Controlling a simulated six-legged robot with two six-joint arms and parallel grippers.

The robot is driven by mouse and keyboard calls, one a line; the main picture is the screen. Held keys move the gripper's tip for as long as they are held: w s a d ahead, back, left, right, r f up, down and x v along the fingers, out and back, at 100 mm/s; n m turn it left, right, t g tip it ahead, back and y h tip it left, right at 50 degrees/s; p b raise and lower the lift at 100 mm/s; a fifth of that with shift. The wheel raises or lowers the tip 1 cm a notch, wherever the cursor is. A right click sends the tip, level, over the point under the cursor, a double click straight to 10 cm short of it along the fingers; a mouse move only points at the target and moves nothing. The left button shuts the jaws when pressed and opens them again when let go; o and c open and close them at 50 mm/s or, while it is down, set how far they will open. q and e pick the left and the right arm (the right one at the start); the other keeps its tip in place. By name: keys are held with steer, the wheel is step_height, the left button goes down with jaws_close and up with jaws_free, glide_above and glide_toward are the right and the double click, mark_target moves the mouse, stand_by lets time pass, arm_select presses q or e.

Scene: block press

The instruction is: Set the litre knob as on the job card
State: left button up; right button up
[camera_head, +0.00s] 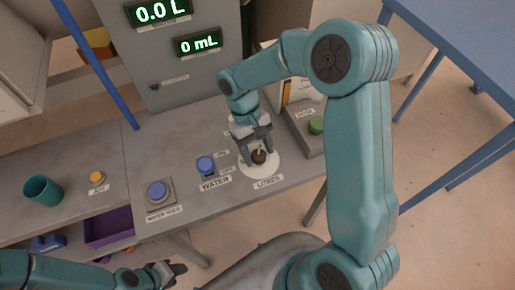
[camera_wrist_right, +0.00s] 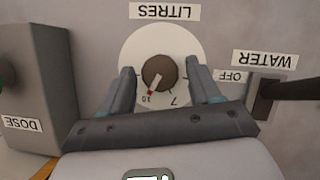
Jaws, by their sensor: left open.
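The brown round litre knob (camera_head: 258,156) sits on a white dial plate (camera_head: 273,168) labelled LITRES on the bench. In the right wrist view the knob (camera_wrist_right: 159,72) shows upside down, its white and red pointer towards the dial's lower left, near a small mark that looks like 10; a 7 lies to the right of it. My right gripper (camera_wrist_right: 160,76) is open, a finger on each side of the knob with gaps visible. It also shows above the dial in the head view (camera_head: 255,143). My left gripper (camera_head: 176,272) is open and empty, low in front of the bench. I cannot make out a job card.
A WATER switch (camera_head: 206,165) and a blue button (camera_head: 158,192) stand left of the dial. A green DOSE button (camera_head: 316,125) is on a box to the right. A teal cup (camera_head: 42,190) stands far left. Displays read 0.0 L (camera_head: 158,11) and 0 mL (camera_head: 198,44).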

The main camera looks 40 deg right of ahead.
steer(key=v, duration=1.6)
steer(key=shift+w+r, duration=0.1)
steer(key=shift+r, duration=0.05)
